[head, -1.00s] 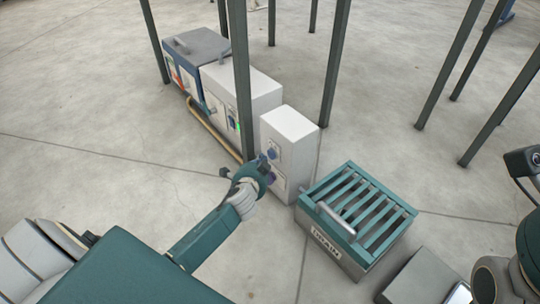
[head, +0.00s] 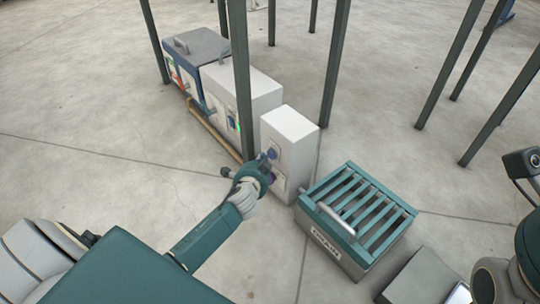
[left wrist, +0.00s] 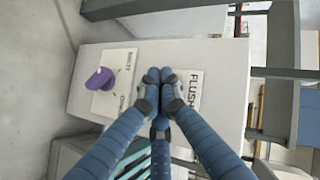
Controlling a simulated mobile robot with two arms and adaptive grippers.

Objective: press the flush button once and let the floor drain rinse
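The white control box (head: 290,133) stands upright beside the grated floor drain (head: 352,250), which has a teal slatted top and a label on its front. My left gripper (head: 270,168) is at the box's front face. In the left wrist view my left gripper (left wrist: 160,76) has its fingertips together, with nothing seen between them. They are in front of the panel beside the FLUSH label (left wrist: 190,88). The flush button is not visible there; the fingers may cover it. I cannot tell whether they touch the panel. My right gripper is not in view.
A purple knob (left wrist: 100,79) sits on another label of the same panel. A pale cabinet (head: 245,88) and a blue-grey unit (head: 194,50) stand behind the box. A dark green post (head: 240,80) rises close to my left gripper. Open floor lies to the left.

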